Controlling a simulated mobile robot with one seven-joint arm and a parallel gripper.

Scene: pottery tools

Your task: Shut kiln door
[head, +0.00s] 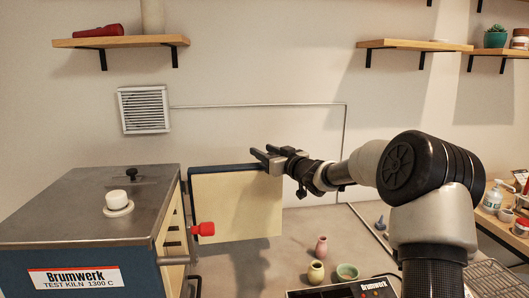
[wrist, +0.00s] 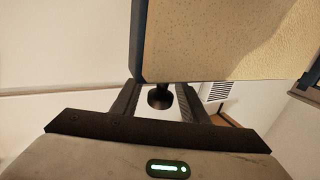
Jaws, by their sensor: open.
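The kiln (head: 90,215) stands at the left in the head view. Its door (head: 240,208) hangs open to the right, its cream inner face and blue edge showing. The door also fills the upper part of the wrist view (wrist: 225,40). My gripper (head: 264,158) is open at the door's upper right corner, fingers pointing left. In the wrist view my gripper (wrist: 158,98) has a dark round knob (wrist: 159,97) showing between its fingers, below the door's edge. I cannot tell whether the fingers touch the door.
A red knob (head: 204,229) on a rod sticks out near the door's lower left. Small pots, one pink (head: 321,247) and one green (head: 347,271), stand on the bench at lower middle. Wall shelves (head: 120,42) hang above.

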